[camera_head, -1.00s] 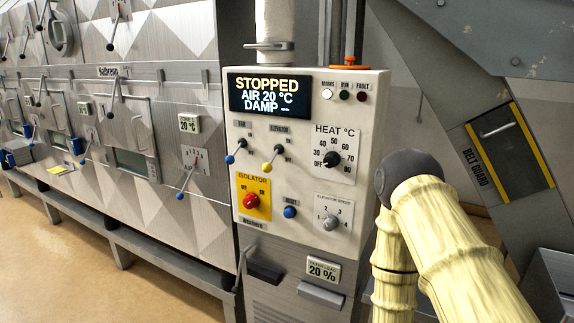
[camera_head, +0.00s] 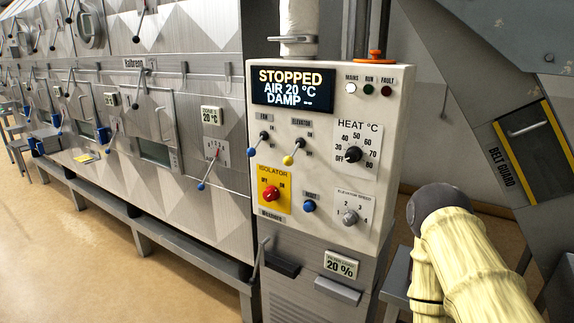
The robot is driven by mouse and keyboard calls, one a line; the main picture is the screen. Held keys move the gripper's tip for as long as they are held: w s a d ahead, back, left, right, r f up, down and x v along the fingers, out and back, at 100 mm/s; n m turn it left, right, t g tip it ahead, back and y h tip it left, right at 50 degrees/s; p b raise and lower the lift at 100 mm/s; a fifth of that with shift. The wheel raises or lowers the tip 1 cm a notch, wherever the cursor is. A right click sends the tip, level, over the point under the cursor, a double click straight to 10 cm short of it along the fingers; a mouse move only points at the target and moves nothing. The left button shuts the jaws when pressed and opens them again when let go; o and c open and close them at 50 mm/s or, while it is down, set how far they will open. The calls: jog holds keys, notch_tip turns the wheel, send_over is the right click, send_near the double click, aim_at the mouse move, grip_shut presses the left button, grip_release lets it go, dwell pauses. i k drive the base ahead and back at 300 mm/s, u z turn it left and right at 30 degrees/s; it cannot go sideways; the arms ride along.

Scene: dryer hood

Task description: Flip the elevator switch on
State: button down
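The elevator switch (camera_head: 294,152) is a small lever with a yellow ball tip on the white control panel (camera_head: 330,235). Its lever slants down and to the left from its pivot, under the label "ELEVATOR". The fan switch (camera_head: 258,143), with a blue ball tip, is just left of it and slants the same way. The display (camera_head: 293,87) above reads "STOPPED, AIR 20 °C, DAMP". My arm shows at the lower right, apart from the panel. My gripper is not in view.
Below the switches are a red isolator knob (camera_head: 270,193) on yellow, a blue reset button (camera_head: 309,206) and an elevator speed knob (camera_head: 350,217). The heat knob (camera_head: 353,154) is to the right. A grey belt guard (camera_head: 535,150) stands at the far right.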

aim_at(288, 160)
jog(key=u, duration=1.95)
jog(key=k, duration=0.4)
jog(key=z, duration=1.15)
